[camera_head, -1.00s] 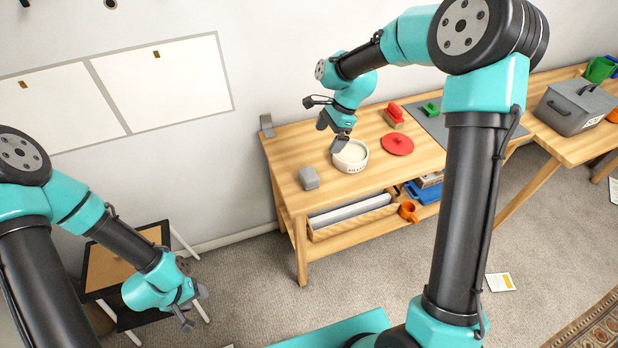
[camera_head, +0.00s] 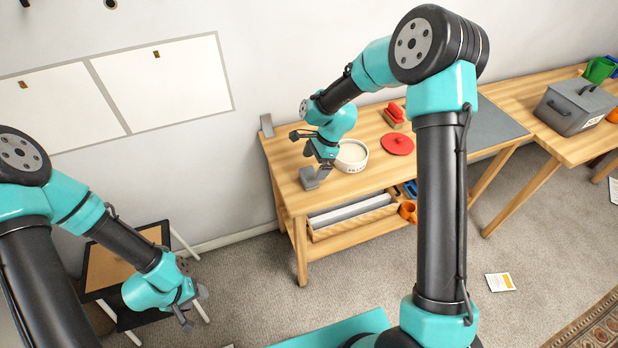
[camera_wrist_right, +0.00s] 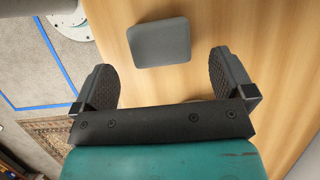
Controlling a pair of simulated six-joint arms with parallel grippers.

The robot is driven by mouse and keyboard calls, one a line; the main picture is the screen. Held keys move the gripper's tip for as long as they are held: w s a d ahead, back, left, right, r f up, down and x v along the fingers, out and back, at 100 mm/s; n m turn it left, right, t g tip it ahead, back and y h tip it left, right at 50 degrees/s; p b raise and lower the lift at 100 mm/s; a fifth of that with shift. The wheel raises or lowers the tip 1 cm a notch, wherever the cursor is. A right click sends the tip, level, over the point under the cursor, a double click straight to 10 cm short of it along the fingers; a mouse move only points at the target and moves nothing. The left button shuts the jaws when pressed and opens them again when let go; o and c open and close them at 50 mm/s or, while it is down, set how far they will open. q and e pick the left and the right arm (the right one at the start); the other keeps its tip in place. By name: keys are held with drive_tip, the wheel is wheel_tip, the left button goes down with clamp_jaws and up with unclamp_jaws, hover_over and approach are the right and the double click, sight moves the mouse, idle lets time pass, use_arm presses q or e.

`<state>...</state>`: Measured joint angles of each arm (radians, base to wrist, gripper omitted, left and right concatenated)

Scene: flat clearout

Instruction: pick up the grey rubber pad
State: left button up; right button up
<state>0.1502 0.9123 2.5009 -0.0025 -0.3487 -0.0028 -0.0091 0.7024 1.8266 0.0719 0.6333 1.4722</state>
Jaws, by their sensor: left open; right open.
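The grey rubber pad (camera_head: 309,178), a small block with rounded corners, lies on the wooden bench near its left front edge. In the right wrist view the pad (camera_wrist_right: 160,42) sits on the wood just beyond and between my spread fingers. My right gripper (camera_head: 322,168) is open and empty, close above the pad at its right side, and partly covers it in the head view. Its two dark fingers (camera_wrist_right: 167,80) stand apart on either side in the wrist view. My left gripper (camera_head: 190,308) is open and empty, low at the left, far from the bench.
A white bowl (camera_head: 351,156) stands right beside my right gripper. A red lid (camera_head: 398,144) and a red object (camera_head: 394,114) lie farther right, with a grey mat (camera_head: 495,125) beyond. A grey bracket (camera_head: 267,125) stands at the back left corner. A lower shelf holds a wooden box (camera_head: 350,222).

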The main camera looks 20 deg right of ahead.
sight(310, 173)
drive_tip(key=shift+x, duration=2.6)
drive_tip(key=shift+c, duration=0.3)
drive_tip(key=c, duration=0.9)
